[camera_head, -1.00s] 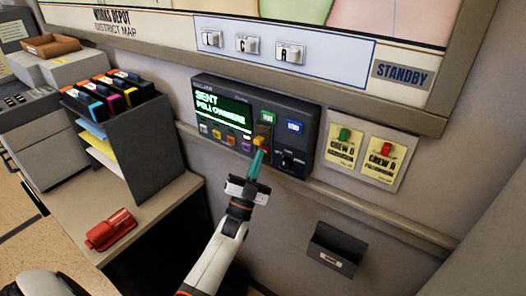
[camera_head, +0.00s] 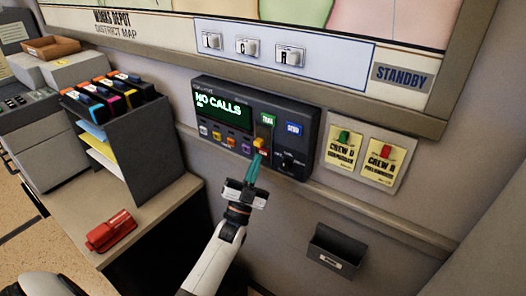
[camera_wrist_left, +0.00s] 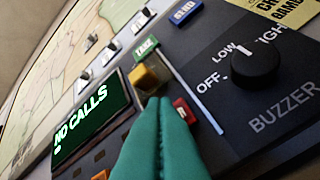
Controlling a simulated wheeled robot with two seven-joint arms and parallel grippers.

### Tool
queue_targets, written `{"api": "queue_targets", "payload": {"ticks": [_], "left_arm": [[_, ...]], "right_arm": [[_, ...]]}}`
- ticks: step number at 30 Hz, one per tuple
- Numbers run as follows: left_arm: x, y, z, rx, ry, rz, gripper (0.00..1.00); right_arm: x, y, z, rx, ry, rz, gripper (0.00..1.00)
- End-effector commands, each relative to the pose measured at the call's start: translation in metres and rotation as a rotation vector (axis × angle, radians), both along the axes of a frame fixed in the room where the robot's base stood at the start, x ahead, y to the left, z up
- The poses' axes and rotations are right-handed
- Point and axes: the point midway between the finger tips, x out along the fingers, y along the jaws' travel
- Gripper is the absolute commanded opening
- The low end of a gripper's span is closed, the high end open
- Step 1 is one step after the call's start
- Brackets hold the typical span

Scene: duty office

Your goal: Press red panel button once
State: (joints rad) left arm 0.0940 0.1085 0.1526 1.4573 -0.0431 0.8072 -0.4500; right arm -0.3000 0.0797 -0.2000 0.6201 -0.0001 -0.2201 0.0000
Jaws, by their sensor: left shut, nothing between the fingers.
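A dark wall panel (camera_head: 215,86) carries a green-lit display (camera_head: 222,110) reading "NO CALLS". A red button (camera_wrist_left: 185,111) shows in the left wrist view, just right of my fingertips and partly covered by them. In the head view I cannot clearly make it out behind the fingers. A yellow-orange block (camera_head: 259,143) sits just above the fingertips; it also shows in the left wrist view (camera_wrist_left: 147,78). My left gripper (camera_head: 256,158) has teal fingers shut together, empty, pointing at the panel. Whether they touch it I cannot tell. My right gripper is out of view.
A green TAKE key (camera_head: 267,119), a blue SEND key (camera_head: 293,129) and a BUZZER knob (camera_wrist_left: 254,62) are close by. A wall rail (camera_head: 345,190) runs below the panel. A file rack (camera_head: 155,150) and red stapler (camera_head: 110,232) are at left.

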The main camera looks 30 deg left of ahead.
Motion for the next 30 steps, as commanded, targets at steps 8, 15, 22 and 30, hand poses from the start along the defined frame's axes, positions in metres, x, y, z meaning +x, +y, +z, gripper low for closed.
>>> {"api": "queue_targets", "payload": {"ticks": [8,15,22,30], "left_arm": [[-0.002,0.000,0.000,-0.001,-0.001,0.000,0.00],[-0.016,0.001,0.001,-0.001,0.001,-0.001,0.00],[-0.039,0.003,0.001,-0.001,0.001,-0.001,0.00],[-0.052,0.004,0.000,-0.001,-0.001,-0.001,0.00]], "right_arm": [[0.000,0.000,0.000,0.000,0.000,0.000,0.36],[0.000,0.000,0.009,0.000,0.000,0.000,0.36],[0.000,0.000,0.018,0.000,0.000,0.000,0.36],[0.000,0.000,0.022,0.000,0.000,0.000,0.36]]}}
